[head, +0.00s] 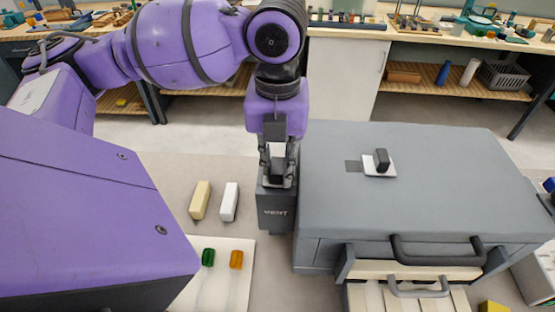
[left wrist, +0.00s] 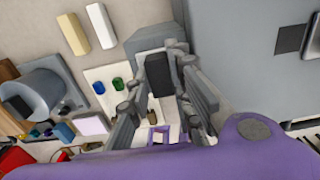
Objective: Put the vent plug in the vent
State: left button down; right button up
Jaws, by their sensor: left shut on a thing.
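My left gripper (head: 278,158) points down over a dark grey box marked VENT (head: 277,212). It is shut on a dark block, probably the vent plug, which shows between the fingers in the left wrist view (left wrist: 158,75). The block is at the box's top; whether it touches or sits in the box is hidden. A dark square patch, perhaps the vent opening, (head: 353,166) lies on the large grey case (head: 450,190). Beside it is a white plate (head: 370,170) with a black upright piece (head: 382,159). My right gripper is not in view.
A cream block (head: 200,200) and a white block (head: 229,201) lie left of the box. A pale board (head: 225,285) holds a green piece (head: 208,257) and an orange piece (head: 236,259). Handles (head: 437,258) and an open drawer project from the case's front.

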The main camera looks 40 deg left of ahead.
aim_at(278, 165)
pick_arm(q)
jog(key=shift+f, duration=0.15)
jog(key=c, duration=1.6)
grip_release()
jog(key=shift+f, duration=0.1)
jog(key=shift+o, duration=0.2)
notch_tip(278, 165, up, 12)
jog(key=p, duration=0.1)
jog(key=shift+r, duration=0.25)
